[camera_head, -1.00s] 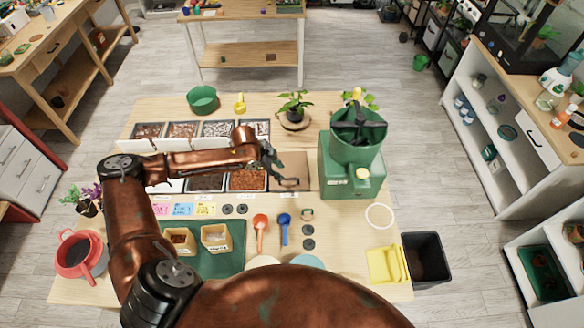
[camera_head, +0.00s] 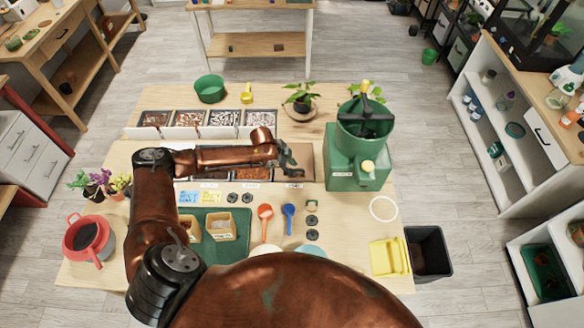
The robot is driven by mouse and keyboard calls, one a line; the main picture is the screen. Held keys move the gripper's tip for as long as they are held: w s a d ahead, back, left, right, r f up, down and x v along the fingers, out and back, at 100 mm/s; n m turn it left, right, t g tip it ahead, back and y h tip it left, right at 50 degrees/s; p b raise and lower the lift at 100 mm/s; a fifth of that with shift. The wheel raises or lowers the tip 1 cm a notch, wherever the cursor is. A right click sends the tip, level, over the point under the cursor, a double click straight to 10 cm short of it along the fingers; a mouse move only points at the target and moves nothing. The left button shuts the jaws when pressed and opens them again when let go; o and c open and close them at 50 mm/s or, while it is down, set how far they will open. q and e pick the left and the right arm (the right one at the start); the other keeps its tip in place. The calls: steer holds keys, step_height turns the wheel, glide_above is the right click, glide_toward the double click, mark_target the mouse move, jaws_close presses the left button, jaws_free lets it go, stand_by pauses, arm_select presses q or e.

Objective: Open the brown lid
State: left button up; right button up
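The brown lid (camera_head: 304,154) is a flat panel at the right end of the near row of bins, just left of the green machine. It lies flat and covers its bin. My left gripper (camera_head: 290,165) is over the lid's left and middle part and hides some of it, including most of the handle area. The dark fingers are small and overlap, so I cannot tell their opening or whether they touch the lid. My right gripper is not in view.
A green machine with a hopper (camera_head: 362,150) stands close to the right of the lid. Bins of white and brown material (camera_head: 223,118) lie behind my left arm. A potted plant (camera_head: 300,103) stands behind the lid. Scoops (camera_head: 288,212) and dark discs lie in front.

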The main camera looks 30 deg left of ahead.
arm_select(q)
jaws_close()
steer(key=shift+r, duration=0.1)
stand_by(0.5)
